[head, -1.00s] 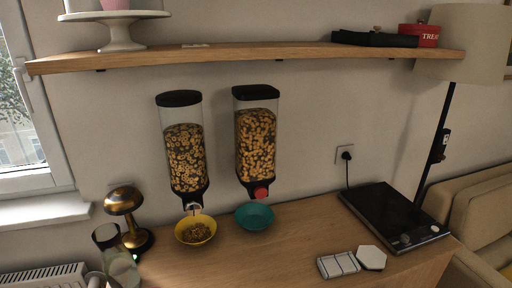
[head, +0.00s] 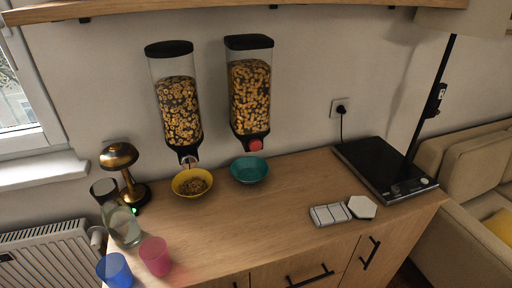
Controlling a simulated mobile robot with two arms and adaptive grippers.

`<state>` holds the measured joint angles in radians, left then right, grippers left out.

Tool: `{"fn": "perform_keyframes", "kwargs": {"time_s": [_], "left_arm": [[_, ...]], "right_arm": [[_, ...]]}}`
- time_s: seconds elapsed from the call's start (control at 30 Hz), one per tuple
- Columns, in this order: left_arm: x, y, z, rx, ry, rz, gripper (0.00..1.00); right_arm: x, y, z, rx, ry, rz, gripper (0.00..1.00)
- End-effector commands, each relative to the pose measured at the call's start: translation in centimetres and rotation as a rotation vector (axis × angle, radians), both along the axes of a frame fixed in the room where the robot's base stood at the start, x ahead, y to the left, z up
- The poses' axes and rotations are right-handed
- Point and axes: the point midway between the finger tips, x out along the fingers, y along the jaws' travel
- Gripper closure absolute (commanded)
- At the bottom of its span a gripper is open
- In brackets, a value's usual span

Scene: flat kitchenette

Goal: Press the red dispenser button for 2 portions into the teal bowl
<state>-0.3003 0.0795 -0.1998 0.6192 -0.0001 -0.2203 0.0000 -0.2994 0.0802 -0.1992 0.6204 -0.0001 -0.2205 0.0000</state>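The teal bowl (head: 249,170) sits on the wooden counter below the right cereal dispenser (head: 250,92). It looks empty. The red dispenser button (head: 255,145) is on the front of that dispenser's black outlet, just above the bowl. The left dispenser (head: 178,105) hangs beside it with a white or grey button (head: 189,160). The yellow bowl (head: 192,182) below it holds some cereal. Neither of my grippers is in view.
A brass lamp (head: 124,169), a glass carafe (head: 122,224), a pink cup (head: 155,256) and a blue cup (head: 115,271) stand at the left. A black hob (head: 385,168) and white tiles (head: 330,214) lie right. A shelf (head: 230,9) runs above. The middle counter is clear.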

Motion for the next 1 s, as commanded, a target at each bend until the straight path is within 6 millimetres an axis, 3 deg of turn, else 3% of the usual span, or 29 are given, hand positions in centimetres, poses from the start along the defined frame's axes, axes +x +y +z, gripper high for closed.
{"fn": "perform_keyframes", "kwargs": {"time_s": [0.47, 1.0], "left_arm": [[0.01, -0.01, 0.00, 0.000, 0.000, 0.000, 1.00], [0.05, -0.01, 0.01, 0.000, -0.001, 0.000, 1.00]], "right_arm": [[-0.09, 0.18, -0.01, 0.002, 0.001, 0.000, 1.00], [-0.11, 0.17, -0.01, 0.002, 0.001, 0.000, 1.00]]}}
